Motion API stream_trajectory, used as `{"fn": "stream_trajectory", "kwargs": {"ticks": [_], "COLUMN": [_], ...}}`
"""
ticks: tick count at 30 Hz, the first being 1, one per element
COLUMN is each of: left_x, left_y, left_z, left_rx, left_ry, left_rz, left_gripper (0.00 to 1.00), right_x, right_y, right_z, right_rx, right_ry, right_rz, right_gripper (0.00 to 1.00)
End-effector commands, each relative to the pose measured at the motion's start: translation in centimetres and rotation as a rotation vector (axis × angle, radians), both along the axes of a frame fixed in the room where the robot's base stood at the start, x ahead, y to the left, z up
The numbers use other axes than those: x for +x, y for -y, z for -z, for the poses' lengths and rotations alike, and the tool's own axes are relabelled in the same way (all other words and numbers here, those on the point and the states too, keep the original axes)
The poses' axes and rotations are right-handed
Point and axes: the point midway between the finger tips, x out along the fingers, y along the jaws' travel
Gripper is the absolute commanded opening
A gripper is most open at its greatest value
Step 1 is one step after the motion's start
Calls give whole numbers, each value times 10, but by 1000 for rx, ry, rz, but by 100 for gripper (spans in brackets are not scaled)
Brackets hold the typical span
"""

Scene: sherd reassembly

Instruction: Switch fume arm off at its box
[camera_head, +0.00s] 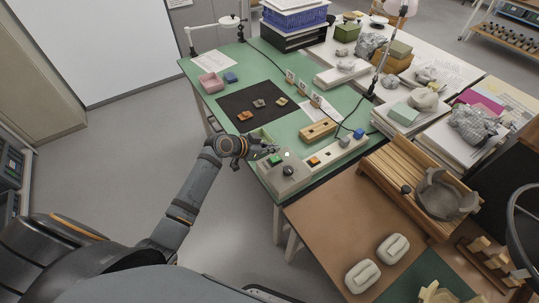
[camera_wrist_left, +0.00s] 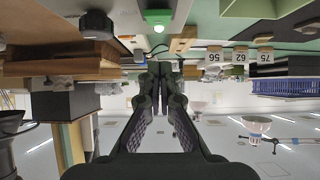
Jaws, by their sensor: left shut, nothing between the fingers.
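The control box (camera_head: 280,186) is a pale grey box at the near edge of the green table. It carries a green button (camera_head: 275,160) and a black knob (camera_head: 289,171). In the left wrist view the green button (camera_wrist_left: 157,18) looks bright and the knob (camera_wrist_left: 97,22) is beside it. My left gripper (camera_head: 273,149) is shut and empty, close to the green button's end of the box; I cannot tell whether it touches. Its closed fingers show in the wrist view (camera_wrist_left: 160,75). A white jointed arm with a hood (camera_head: 229,21), perhaps the fume arm, stands at the back left.
A strip with an orange switch (camera_head: 314,161) lies right of the box. A black mat (camera_head: 246,101) with several sherds lies beyond. A wooden rack (camera_head: 405,180) stands right, and two pale oval pieces (camera_head: 392,249) lie on the brown table. Floor at left is clear.

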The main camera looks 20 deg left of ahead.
Motion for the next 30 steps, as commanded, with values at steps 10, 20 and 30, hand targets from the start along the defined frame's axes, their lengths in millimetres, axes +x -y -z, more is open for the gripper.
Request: {"fn": "stream_trajectory", "kwargs": {"ticks": [10, 20, 30], "left_x": [-9, -9, -14], "left_y": [-7, -7, -12], "left_z": [37, 40, 65], "left_rx": [0, 0, -69], "left_ry": [-1, 0, 95], "left_rz": [-1, -1, -1], "left_gripper": [0, 0, 0], "right_x": [0, 0, 1], "right_y": [-2, -5, -4], "right_z": [-9, -8, 56], "right_rx": [2, 5, 5], "right_ry": [0, 1, 2], "right_rz": [1, 1, 1], "right_gripper": [52, 52, 52]}}
